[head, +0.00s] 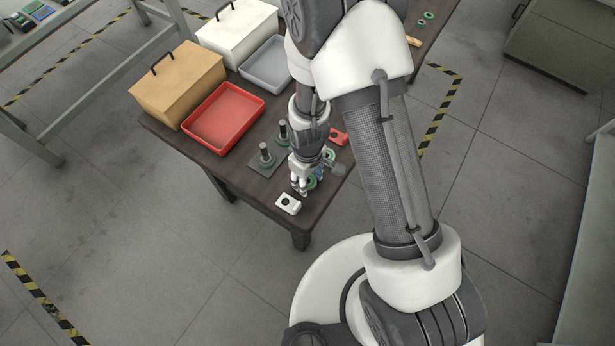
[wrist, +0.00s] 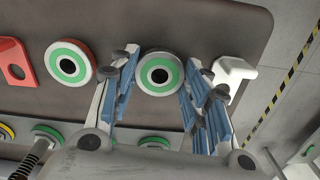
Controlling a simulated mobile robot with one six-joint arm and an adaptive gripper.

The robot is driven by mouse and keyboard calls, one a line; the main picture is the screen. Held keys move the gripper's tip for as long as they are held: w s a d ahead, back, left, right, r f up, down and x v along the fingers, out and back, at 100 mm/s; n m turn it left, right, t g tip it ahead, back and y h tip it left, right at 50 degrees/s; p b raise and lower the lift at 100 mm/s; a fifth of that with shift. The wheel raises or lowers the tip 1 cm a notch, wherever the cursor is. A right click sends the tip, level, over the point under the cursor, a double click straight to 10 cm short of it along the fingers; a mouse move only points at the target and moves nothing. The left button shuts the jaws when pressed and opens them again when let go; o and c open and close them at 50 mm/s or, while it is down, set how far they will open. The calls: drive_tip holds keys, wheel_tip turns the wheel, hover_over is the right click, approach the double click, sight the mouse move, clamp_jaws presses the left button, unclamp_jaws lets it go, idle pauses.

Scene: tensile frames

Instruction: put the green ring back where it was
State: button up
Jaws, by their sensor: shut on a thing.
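A green ring with a pale rim and dark centre (wrist: 158,72) sits between my gripper's blue-padded fingers in the wrist view. My gripper (head: 300,190) is shut on it, low at the front end of the brown table in the head view. I cannot tell whether the ring touches the table. A second green ring, with a red rim (wrist: 68,65), lies just left of the fingers in the wrist view. Two dark upright pegs, a nearer one (head: 265,150) and a farther one (head: 283,130), stand on plates left of my gripper, with green around their feet.
A white block with a hole (head: 288,203) lies close to my gripper at the table's front edge. A red block (head: 338,136) lies beyond it. A red tray (head: 222,118), a grey tray (head: 266,63), a tan box (head: 178,82) and a white box (head: 238,30) stand farther back.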

drive_tip(key=shift+f, duration=0.2)
drive_tip(key=o, duration=1.1)
drive_tip(key=shift+c, duration=0.2)
drive_tip(key=shift+r, duration=0.15)
